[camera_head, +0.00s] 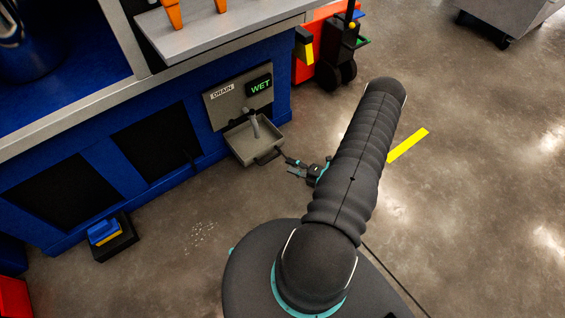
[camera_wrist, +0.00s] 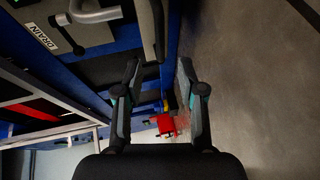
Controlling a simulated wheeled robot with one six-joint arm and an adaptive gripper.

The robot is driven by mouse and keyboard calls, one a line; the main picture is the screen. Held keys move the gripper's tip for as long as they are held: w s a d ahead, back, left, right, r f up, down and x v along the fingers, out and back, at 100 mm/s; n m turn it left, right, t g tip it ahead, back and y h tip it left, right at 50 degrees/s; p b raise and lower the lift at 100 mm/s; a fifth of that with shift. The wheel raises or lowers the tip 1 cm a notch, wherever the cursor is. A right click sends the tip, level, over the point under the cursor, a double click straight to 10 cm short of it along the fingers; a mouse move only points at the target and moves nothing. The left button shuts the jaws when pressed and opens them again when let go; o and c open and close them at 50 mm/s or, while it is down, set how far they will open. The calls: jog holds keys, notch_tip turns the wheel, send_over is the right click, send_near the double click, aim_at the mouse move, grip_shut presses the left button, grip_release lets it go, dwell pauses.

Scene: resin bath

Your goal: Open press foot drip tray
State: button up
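The grey drip tray (camera_head: 243,143) juts from the lower right of the blue bench, under a grey spout (camera_head: 254,122) and a panel (camera_head: 225,104) marked DRAIN. A dark handle (camera_head: 268,157) is on its front. My gripper (camera_head: 289,166) is just right of the handle, seemingly apart from it. In the wrist view my gripper (camera_wrist: 159,68) has its fingers spread with nothing between them. The spout (camera_wrist: 96,13) and DRAIN panel (camera_wrist: 62,30) show at upper left there. A grey bar, seemingly part of the tray or handle (camera_wrist: 150,30), lies above the fingertips.
A lit display (camera_head: 259,86) on the panel reads WET. A black box with a blue and yellow item (camera_head: 106,233) sits on the floor at left. A black wheeled object (camera_head: 339,55) stands beyond the bench. The concrete floor to the right is mostly clear.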

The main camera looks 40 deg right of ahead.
jog(key=shift+v, duration=2.05)
jog(key=shift+w, duration=0.1)
jog(key=w+a+r+n+g+y, duration=0.15)
jog(key=a+r+n+g, duration=0.3)
jog(key=r+n, duration=0.45)
jog(key=w+a+r+n+g+y+p, duration=0.1)
jog(key=w+a+r+n+g, duration=0.3)
jog(key=r+n, duration=0.6)
jog(key=a+r+n+g+y, duration=0.1)
jog(key=a+r+n+g, duration=0.35)
jog(key=r, duration=0.75)
jog(key=s+a+r+n+t+h, duration=0.1)
jog(key=s+a+r+n+h, duration=0.2)
jog(key=r+n, duration=0.5)
jog(key=s+a+r+n+t+h+p, duration=0.1)
jog(key=s+a+r+n+h, duration=0.2)
jog(key=s+a+r+n, duration=0.2)
jog(key=s+a+r+n+t+h+p, duration=0.1)
jog(key=s+a+r+n+h, duration=0.3)
jog(key=s+r+n, duration=0.4)
notch_tip(320, 180, up, 3)
jog(key=n+t, duration=0.1)
jog(key=n, duration=0.4)
jog(key=shift+s+a, duration=0.2)
jog(key=shift+s, duration=0.05)
